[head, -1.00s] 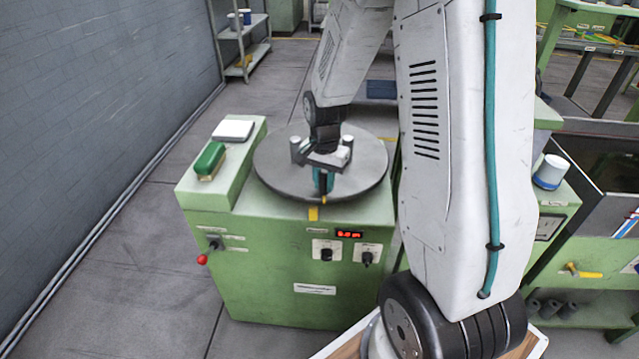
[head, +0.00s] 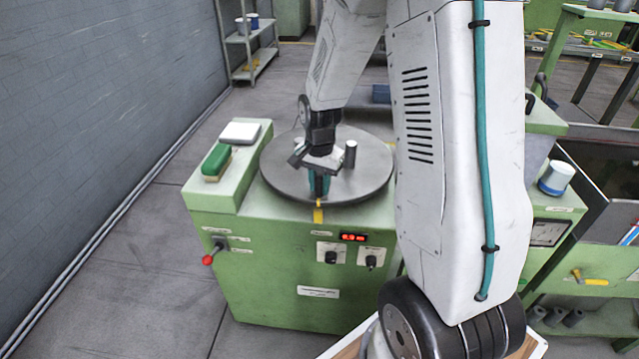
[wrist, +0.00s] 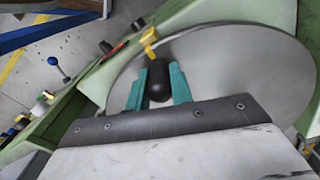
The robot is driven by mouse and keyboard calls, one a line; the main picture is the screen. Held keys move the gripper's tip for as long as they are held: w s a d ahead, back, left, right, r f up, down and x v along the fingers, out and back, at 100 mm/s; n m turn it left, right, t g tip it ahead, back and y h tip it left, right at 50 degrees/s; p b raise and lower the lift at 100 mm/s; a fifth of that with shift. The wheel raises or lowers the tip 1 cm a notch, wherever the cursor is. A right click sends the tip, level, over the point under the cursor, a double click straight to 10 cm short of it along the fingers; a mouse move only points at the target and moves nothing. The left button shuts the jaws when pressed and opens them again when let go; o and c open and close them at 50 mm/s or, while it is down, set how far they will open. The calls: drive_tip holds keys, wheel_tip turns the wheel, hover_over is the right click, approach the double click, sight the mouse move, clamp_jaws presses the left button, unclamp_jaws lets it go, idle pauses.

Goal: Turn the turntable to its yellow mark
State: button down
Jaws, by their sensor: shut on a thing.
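The turntable (head: 375,180) is a round grey disc on top of a green cabinet. My gripper (head: 319,186) is over its near edge, with teal fingers shut on a dark upright knob. The wrist view shows this black knob (wrist: 159,82) between the two teal fingers (wrist: 155,90). A small yellow tab (head: 320,203) is at the disc's near rim. The yellow mark (head: 318,215) is on the cabinet's front edge, just below the tab and nearly in line with it. In the wrist view the yellow pieces (wrist: 149,42) look joined in one strip.
A dark post (head: 350,154) stands on the disc right of my gripper. A green brush (head: 216,160) and a white pad (head: 240,132) lie on the cabinet's left ledge. A red-tipped lever (head: 208,259) sticks out at the front left. A wall is at left.

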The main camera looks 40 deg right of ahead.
drive_tip(key=c, duration=1.2)
unclamp_jaws()
drive_tip(key=shift+c, duration=0.2)
drive_tip(key=shift+r, duration=0.1)
wheel_tip(320, 180, up, 8)
drive_tip(key=shift+f, duration=0.15)
drive_tip(key=s+a+r+n, duration=0.4)
drive_tip(key=s, duration=0.4)
drive_tip(key=s+a+r+n+t, duration=0.1)
drive_tip(key=s+a+r+n, duration=0.3)
drive_tip(key=s, duration=0.4)
drive_tip(key=s+a+r+n, duration=0.4)
drive_tip(key=s+r, duration=0.2)
drive_tip(key=s, duration=0.2)
drive_tip(key=shift+s+a, duration=0.25)
drive_tip(key=shift+s, duration=0.05)
